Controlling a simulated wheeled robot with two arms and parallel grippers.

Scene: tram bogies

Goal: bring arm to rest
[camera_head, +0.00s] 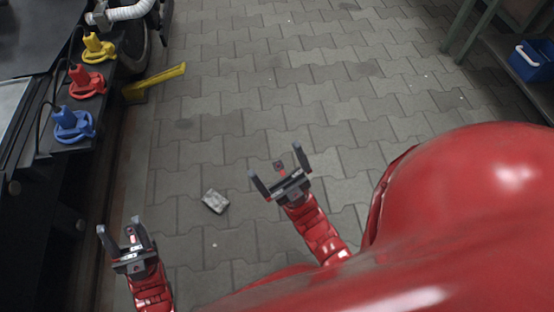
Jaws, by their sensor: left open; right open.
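My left gripper (121,235) is at the lower left, open and empty, above the paved floor near the edge of the dark bogie structure. My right gripper (275,164) is near the middle of the view, open and empty, with its fingers pointing up and to the left. Both forearms are red. Neither gripper touches anything that I can see.
Yellow (98,48), red (86,82) and blue (72,124) handled parts stand on a dark ledge at the left. A yellow bar (157,82) juts out beside them. A small grey piece (215,201) lies on the pavement (330,80). A blue bin (533,62) is at the right.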

